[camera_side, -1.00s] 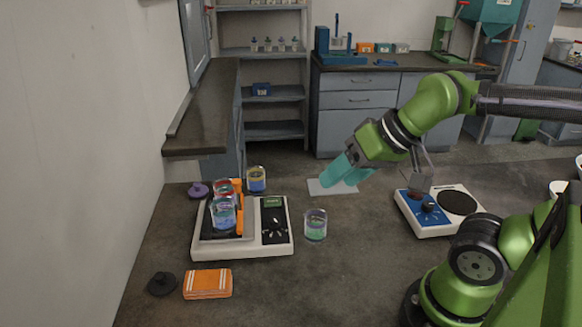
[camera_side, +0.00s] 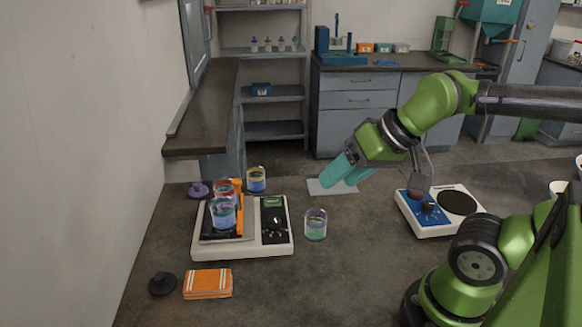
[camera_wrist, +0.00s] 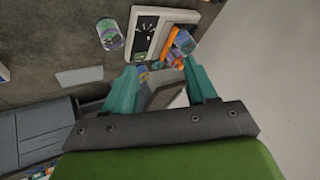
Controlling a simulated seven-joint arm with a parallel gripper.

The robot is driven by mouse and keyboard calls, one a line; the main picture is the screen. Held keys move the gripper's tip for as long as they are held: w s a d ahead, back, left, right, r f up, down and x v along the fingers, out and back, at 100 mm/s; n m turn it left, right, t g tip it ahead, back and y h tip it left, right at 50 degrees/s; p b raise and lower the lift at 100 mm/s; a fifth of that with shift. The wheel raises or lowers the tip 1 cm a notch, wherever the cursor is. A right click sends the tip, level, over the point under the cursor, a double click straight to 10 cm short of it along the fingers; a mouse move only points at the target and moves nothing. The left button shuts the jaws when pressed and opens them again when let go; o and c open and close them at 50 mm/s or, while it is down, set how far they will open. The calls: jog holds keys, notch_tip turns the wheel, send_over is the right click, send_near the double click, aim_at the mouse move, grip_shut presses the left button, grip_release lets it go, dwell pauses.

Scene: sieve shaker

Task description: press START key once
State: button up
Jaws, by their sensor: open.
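The shaker (camera_side: 222,250) is a white flat machine at the left of the bench, with a black control panel (camera_side: 275,225) on its right side. The panel has a small green display and dark controls; I cannot make out which one is the START key. Jars and an orange clamp bar (camera_side: 239,205) stand on its platform. My gripper (camera_side: 340,180) has teal fingers and is above the bench, to the right of and behind the shaker, apart from it. In the wrist view my gripper (camera_wrist: 163,82) is open and empty, and the shaker (camera_wrist: 150,32) shows beyond the fingertips.
A jar with green contents (camera_side: 316,225) stands just right of the shaker. A yellow-banded jar (camera_side: 256,180) is behind it. An orange cloth (camera_side: 208,284) and a black knob-like piece (camera_side: 162,284) lie in front. A blue-and-white device (camera_side: 425,212) stands at right. A pale sheet (camera_side: 330,187) lies below my gripper.

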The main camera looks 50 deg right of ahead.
grip_shut()
dwell(1.5)
